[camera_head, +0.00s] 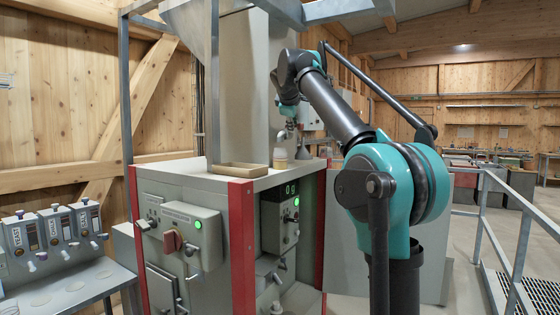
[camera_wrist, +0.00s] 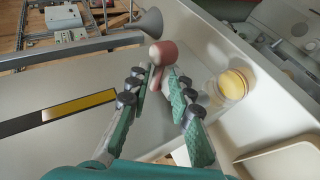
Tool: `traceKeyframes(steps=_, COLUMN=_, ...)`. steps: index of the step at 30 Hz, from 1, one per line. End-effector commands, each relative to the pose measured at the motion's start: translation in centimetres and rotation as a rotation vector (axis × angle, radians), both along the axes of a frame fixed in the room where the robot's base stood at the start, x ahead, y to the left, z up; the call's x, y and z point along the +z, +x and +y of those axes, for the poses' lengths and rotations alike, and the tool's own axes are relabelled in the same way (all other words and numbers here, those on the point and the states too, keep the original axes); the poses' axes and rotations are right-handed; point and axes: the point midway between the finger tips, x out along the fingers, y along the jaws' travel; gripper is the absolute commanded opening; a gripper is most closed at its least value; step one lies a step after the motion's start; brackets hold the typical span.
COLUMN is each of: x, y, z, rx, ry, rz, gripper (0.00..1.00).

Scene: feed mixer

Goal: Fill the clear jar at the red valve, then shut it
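A small clear jar (camera_head: 280,158) with a yellowish top or filling stands on the grey machine top. It also shows in the wrist view (camera_wrist: 231,85), to the right of my fingers and apart from them. My gripper (camera_head: 288,126) is above the machine top, over the jar in the head view. In the wrist view my gripper (camera_wrist: 160,78) has its fingers apart. A dull red, round-ended piece (camera_wrist: 163,53) lies between and beyond the fingertips; I cannot tell whether they touch it or whether it is the red valve.
A shallow tan tray (camera_head: 238,169) lies left of the jar. A grey funnel (camera_wrist: 147,24) stands beyond the fingertips. The display (camera_head: 290,189) reads 0 g beside a green light. A red knob (camera_head: 172,240) is on the front panel. Several dispensers (camera_head: 54,232) stand at the left.

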Motion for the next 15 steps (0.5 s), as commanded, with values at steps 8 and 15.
traceKeyframes(steps=8, x=0.00, y=0.04, z=-0.09, rx=-0.001, ry=-0.001, rz=-0.001, gripper=0.34)
traceKeyframes(steps=15, x=0.61, y=-0.95, z=0.15, rx=0.000, ry=0.000, rz=-0.001, gripper=0.34)
